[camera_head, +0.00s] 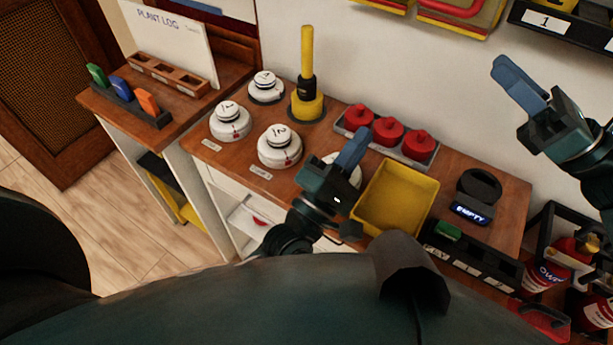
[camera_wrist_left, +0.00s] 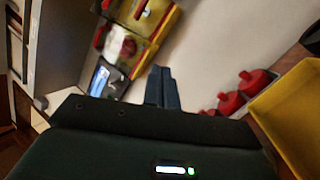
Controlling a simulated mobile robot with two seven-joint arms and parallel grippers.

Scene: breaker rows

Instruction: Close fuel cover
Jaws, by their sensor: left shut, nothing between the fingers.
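I cannot tell for sure which thing is the fuel cover. A black round device (camera_head: 479,186) with a small lit screen reading "EMPTY" (camera_head: 470,213) stands at the right of the wooden bench; its black disc looks raised. My left gripper (camera_head: 354,146) is shut and empty above the bench, beside the yellow tray and partly hiding a white round unit behind it. Its blue fingers (camera_wrist_left: 162,87) are together in the left wrist view. My right gripper (camera_head: 513,77) is in the air at the upper right, well above the bench; its blue fingers look together, with nothing seen between them.
A yellow tray (camera_head: 372,208) lies between my left gripper and the black device. Several red caps (camera_head: 388,132) stand in a grey holder behind it. White numbered units (camera_head: 279,147) and a yellow post (camera_head: 307,100) stand to the left. A black rack (camera_head: 469,260) lines the front edge.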

